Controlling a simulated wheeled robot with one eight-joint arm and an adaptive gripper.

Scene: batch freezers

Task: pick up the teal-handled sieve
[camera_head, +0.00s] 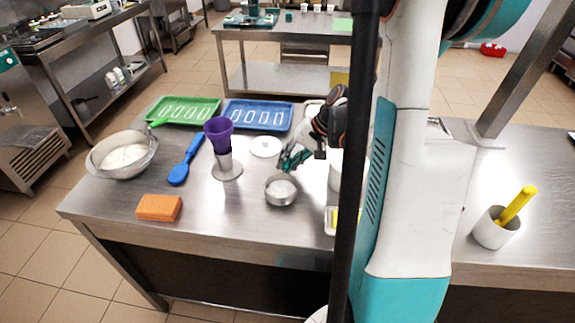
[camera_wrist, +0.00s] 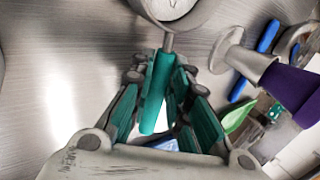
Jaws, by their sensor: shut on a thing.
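The sieve shows in the head view as a small round metal bowl (camera_head: 281,192) with pale, whitish contents, at the front middle of the steel table. In the wrist view its teal handle (camera_wrist: 156,95) runs up to the bowl (camera_wrist: 172,12), which the top edge cuts off. My gripper (camera_head: 292,158) reaches down to the sieve from behind. In the wrist view my gripper (camera_wrist: 158,72) is shut on the handle, with teal-padded fingers on both sides. I cannot tell whether the bowl touches the table.
An orange sponge (camera_head: 159,208) and a metal bowl (camera_head: 122,155) lie further left. Green (camera_head: 184,109) and blue (camera_head: 258,115) trays lie behind. A white container (camera_head: 335,172) stands close right.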

